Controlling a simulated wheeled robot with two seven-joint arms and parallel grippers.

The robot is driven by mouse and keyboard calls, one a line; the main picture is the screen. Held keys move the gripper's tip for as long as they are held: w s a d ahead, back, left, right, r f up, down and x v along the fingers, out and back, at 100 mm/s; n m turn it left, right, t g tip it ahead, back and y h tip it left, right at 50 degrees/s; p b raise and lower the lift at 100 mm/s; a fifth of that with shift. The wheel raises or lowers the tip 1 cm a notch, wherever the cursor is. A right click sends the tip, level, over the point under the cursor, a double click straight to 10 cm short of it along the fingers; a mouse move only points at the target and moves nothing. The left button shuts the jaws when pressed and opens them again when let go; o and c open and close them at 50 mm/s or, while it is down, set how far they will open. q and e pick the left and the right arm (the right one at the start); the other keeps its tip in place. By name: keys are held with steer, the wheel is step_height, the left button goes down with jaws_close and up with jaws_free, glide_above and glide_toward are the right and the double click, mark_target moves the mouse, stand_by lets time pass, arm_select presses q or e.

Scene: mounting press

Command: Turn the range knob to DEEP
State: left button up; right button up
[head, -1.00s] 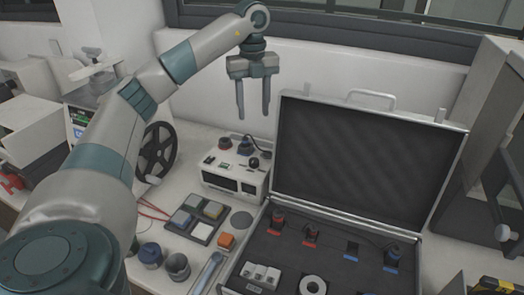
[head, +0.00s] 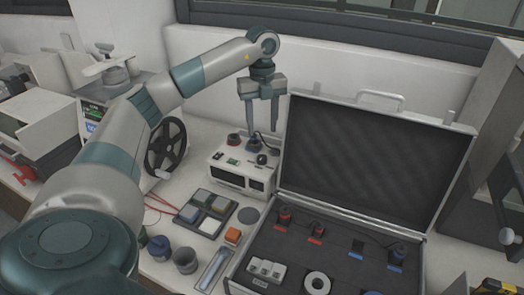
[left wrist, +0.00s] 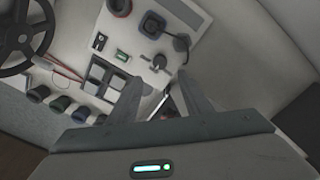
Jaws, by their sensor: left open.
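A white instrument box (head: 225,171) stands on the bench beside the open case. On its top is a small black knob (head: 262,159) at the right, likely the range knob; it also shows in the left wrist view (left wrist: 160,62). Its markings, including DEEP, are too small to read. My left gripper (head: 262,126) is open and empty, pointing down above the back of the box. In the left wrist view its fingertips (left wrist: 160,86) are spread on either side of the knob's line, apart from it. My right gripper is not in view.
A red-ringed part (head: 233,139) and a dark blue connector (head: 254,145) with a black cable sit on the box top. The open case's lid (head: 375,160) rises close on the right. A tray of square pads (head: 205,212) and a black handwheel (head: 166,147) are to the left.

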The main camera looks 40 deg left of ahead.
mark_target(262, 157)
arm_select(q)
step_height(262, 157, down, 11)
steer(key=p, duration=0.3)
steer(key=c, duration=1.1)
